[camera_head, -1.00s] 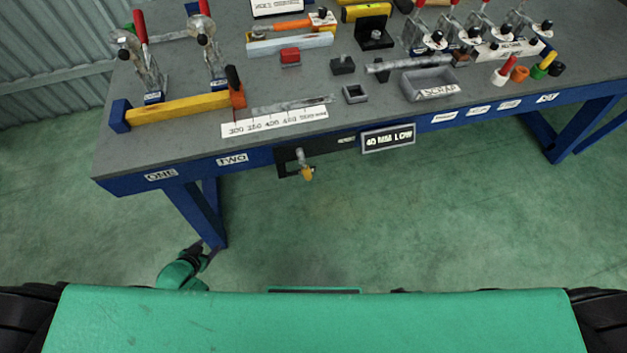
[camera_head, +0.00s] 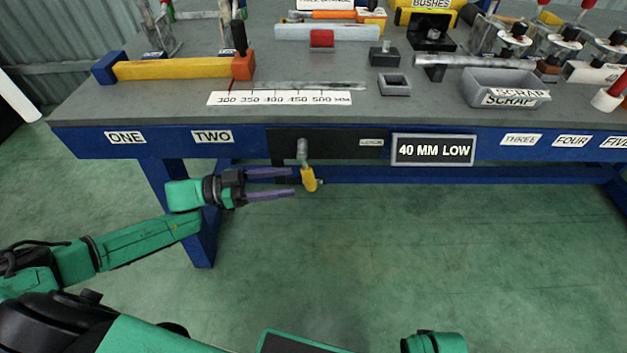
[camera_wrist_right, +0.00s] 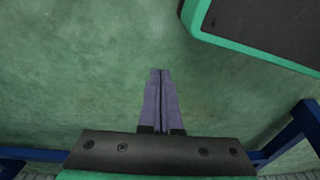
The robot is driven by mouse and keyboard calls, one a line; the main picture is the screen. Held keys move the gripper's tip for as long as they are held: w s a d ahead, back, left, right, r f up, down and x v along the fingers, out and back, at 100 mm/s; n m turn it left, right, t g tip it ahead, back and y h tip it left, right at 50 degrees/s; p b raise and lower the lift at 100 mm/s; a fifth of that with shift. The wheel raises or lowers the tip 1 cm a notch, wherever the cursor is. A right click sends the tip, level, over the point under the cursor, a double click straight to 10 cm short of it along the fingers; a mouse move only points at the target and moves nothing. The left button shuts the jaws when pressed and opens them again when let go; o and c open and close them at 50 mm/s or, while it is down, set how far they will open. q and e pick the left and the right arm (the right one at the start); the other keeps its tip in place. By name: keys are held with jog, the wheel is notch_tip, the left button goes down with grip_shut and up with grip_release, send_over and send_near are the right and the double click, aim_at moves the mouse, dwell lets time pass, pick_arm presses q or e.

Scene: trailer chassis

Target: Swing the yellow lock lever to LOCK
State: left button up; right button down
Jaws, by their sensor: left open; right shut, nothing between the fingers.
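The yellow lock lever (camera_head: 308,180) hangs down from a metal pivot on a black plate (camera_head: 345,146) on the bench's front edge. A small label (camera_head: 371,143) sits at the plate's right end; its text is too small to read surely. My left gripper (camera_head: 294,182) comes in from the left with fingers apart. Its fingertips are just left of the lever in the picture; I cannot tell whether they touch it. My right gripper (camera_wrist_right: 160,72) is shut and empty in the right wrist view, over the green floor. The right fingers do not show in the head view.
The blue bench (camera_head: 90,140) carries a scale strip (camera_head: 280,98), a yellow bar (camera_head: 170,68) and a scrap tray (camera_head: 505,85). A "40 MM LOW" sign (camera_head: 433,149) is right of the lever. A bench leg (camera_head: 200,235) stands near my left arm. The floor in front is clear.

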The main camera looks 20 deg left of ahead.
aim_at(310, 179)
pick_arm(q)
jog(key=x, duration=0.6)
jog(key=shift+w+d, duration=0.2)
jog(key=shift+d, duration=0.1)
grip_shut()
dwell(0.9)
